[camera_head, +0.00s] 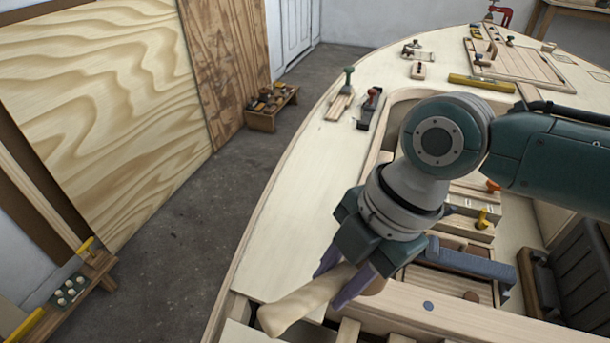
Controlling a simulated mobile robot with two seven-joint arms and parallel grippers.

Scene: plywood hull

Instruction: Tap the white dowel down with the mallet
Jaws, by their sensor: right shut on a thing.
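My right gripper (336,284) comes in from the right and is shut on a pale wooden piece, which looks like the mallet (290,307). Its thick, rounded end points to the lower left, over the near edge of the hull. A browner rounded part shows behind the fingers; I cannot tell whether it belongs to the mallet. I cannot pick out the white dowel; my arm and gripper hide part of the hull. My left gripper is not in view.
The plywood hull deck (290,220) is bare left of my gripper. A blue-grey bar (470,262) and a yellow-handled tool (483,217) lie right of it. Hand tools, including a yellow level (481,82), lie farther back. A low bench with a green tray (70,290) stands left.

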